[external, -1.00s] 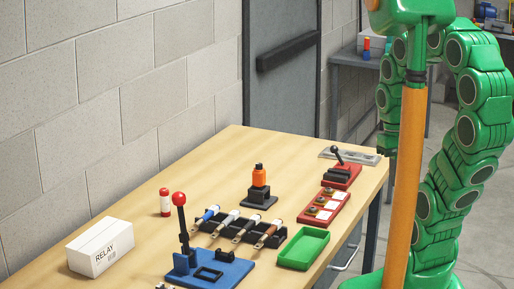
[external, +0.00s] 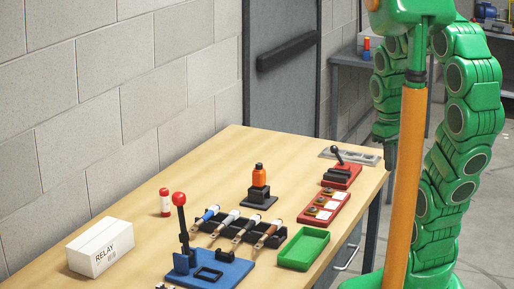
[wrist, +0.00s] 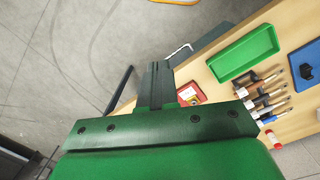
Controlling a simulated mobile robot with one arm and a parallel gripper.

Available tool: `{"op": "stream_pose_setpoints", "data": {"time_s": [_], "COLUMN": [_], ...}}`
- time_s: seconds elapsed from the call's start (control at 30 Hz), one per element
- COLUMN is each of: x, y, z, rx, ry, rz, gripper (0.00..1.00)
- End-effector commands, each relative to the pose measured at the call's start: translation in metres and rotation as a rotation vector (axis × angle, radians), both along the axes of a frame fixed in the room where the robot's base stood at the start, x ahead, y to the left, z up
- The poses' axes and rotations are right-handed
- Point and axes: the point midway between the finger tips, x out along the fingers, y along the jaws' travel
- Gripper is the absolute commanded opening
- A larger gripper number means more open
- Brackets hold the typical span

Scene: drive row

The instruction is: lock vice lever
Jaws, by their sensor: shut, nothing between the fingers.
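The vice (external: 222,272) has a blue base with black fittings and stands near the front of the bench. Its black lever stands nearly upright, topped by a red ball (external: 179,199). Part of the blue base (wrist: 303,68) shows at the right edge of the wrist view. My gripper (external: 389,160) is beyond the bench's right edge, far from the lever, and partly hidden in the external view. In the wrist view its dark fingers (wrist: 156,88) are together with nothing between them.
A green tray (external: 303,265), a rack of several screwdriver-like tools (external: 238,225), an orange-topped item (external: 259,178) and red panels (external: 323,208) stand on the bench (external: 130,205). A white relay box (external: 100,248) is at left. A wall is behind.

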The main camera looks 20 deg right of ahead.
Motion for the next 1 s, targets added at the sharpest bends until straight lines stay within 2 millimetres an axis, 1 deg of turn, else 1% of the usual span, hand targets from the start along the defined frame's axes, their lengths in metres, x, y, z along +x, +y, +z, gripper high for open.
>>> {"op": "stream_pose_setpoints", "data": {"time_s": [0.03,0.2,0.3,0.47,0.57,0.77,0.87,1.0], "x": [0.013,0.053,0.072,0.097,0.112,0.145,0.164,0.194], "y": [-0.005,-0.019,-0.026,-0.036,-0.041,-0.05,-0.053,-0.056], "z": [0.0,0.005,0.007,0.01,0.011,0.016,0.016,0.018], "rx": [-0.009,-0.04,-0.059,-0.091,-0.115,-0.174,-0.208,-0.257], "ry": [-0.009,-0.054,-0.071,-0.09,-0.099,-0.13,-0.146,-0.182], "rz": [0.044,0.206,0.282,0.335,0.318,0.209,0.14,0.046], "gripper": [0.0,0.0,0.0,0.0,0.0,0.0,0.0,0.0]}}
